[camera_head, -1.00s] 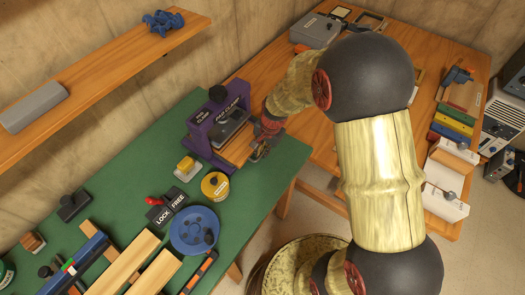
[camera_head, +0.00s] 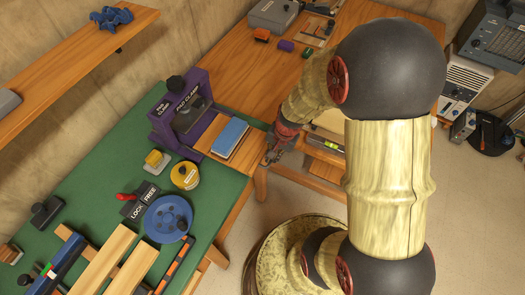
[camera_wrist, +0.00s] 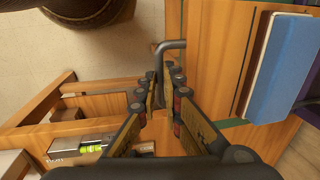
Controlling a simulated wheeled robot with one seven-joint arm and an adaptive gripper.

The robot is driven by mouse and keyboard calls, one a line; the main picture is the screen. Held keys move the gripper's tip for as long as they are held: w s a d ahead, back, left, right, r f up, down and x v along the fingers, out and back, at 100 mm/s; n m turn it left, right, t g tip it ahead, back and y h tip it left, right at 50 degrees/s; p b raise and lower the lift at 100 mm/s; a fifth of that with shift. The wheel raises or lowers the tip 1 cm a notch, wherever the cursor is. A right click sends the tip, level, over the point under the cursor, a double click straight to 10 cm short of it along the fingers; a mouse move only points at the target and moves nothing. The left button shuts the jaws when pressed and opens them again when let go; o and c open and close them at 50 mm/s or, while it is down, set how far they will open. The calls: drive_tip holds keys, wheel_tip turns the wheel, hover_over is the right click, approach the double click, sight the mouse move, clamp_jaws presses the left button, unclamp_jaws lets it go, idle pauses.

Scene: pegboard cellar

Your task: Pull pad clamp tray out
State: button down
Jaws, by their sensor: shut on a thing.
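The purple pad clamp (camera_head: 183,112) stands on the green bench top, with a dark knob on top. Its wooden tray (camera_head: 207,139) sticks out of the clamp toward the right, and a blue pad (camera_head: 230,137) lies on it. In the wrist view the blue pad (camera_wrist: 282,68) is at the right on the wooden tray (camera_wrist: 222,50). A grey bent metal handle (camera_wrist: 171,45) is at the tray's near edge. My gripper (camera_wrist: 162,88) is shut on this handle; the fingers partly hide it. In the head view my gripper (camera_head: 273,152) is small and at the tray's outer end.
A yellow round tin (camera_head: 186,175), a yellow block (camera_head: 156,161), a LOCK/FREE plate (camera_head: 140,200) with a red lever and a blue wheel (camera_head: 167,219) stand near the clamp. A second wooden table (camera_head: 245,75) is behind. Open floor lies at the right.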

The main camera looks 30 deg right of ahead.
drive_tip(key=shift+s+d, duration=0.35)
drive_tip(key=shift+s, duration=0.1)
drive_tip(key=c, duration=1.9)
unclamp_jaws()
drive_tip(key=r, duration=0.4)
drive_tip(key=s+d+r, duration=0.1)
drive_tip(key=r, duration=0.6)
drive_tip(key=shift+s+d+r, duration=0.15)
drive_tip(key=shift+s+r, duration=0.2)
drive_tip(key=shift+r, duration=0.05)
